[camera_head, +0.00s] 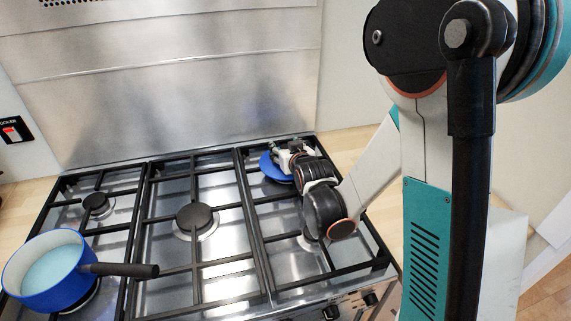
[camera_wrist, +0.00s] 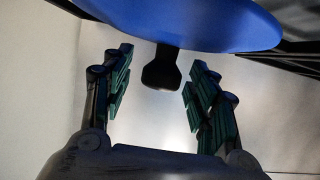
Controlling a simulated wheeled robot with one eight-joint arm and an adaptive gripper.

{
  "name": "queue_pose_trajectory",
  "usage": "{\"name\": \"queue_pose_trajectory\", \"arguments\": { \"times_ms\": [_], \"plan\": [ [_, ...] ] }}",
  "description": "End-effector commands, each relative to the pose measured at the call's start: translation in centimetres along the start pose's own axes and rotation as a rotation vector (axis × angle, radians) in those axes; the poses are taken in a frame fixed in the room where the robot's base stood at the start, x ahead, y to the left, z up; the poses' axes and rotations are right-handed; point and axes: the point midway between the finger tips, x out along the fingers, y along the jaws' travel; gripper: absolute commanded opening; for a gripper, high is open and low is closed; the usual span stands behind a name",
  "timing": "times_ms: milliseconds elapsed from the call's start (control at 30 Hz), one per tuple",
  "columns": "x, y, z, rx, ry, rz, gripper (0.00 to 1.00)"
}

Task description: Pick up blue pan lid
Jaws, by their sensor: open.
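The blue pan lid (camera_head: 273,168) lies at the back of the right-hand section of the hob, partly hidden behind my gripper (camera_head: 287,152). In the wrist view the blue lid (camera_wrist: 200,22) fills the top of the picture, with a dark knob (camera_wrist: 161,72) sticking out from it. My gripper (camera_wrist: 155,88) is open there, one finger on each side of the knob. The knob appears between the fingertips, with a gap on both sides. In the head view the fingertips are too small to make out.
A blue pan (camera_head: 45,274) with a dark handle (camera_head: 125,270) stands at the front left of the hob. Black grates (camera_head: 245,208) cover the hob. A steel splashback (camera_head: 190,110) rises close behind it. The middle grate holds nothing.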

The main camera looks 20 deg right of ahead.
Motion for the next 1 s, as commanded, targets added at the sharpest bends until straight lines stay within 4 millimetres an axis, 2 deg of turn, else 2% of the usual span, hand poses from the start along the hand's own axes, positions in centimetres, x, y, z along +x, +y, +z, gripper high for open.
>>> {"name": "queue_pose_trajectory", "arguments": {
  "times_ms": [200, 267, 433, 467, 800, 1000],
  "plan": [
    [0.1, 0.0, -0.1, 0.000, 0.000, 0.000, 0.54],
    [0.1, 0.0, -0.1, 0.000, 0.000, 0.000, 0.42],
    [0.1, 0.0, -0.1, 0.000, 0.000, 0.000, 0.04],
    [0.1, 0.0, -0.1, 0.000, 0.000, 0.000, 0.00],
    [0.1, 0.0, -0.2, 0.000, 0.000, 0.000, 0.00],
    [-0.5, 0.0, -1.7, 0.000, 0.001, 0.000, 0.00]
  ]
}}
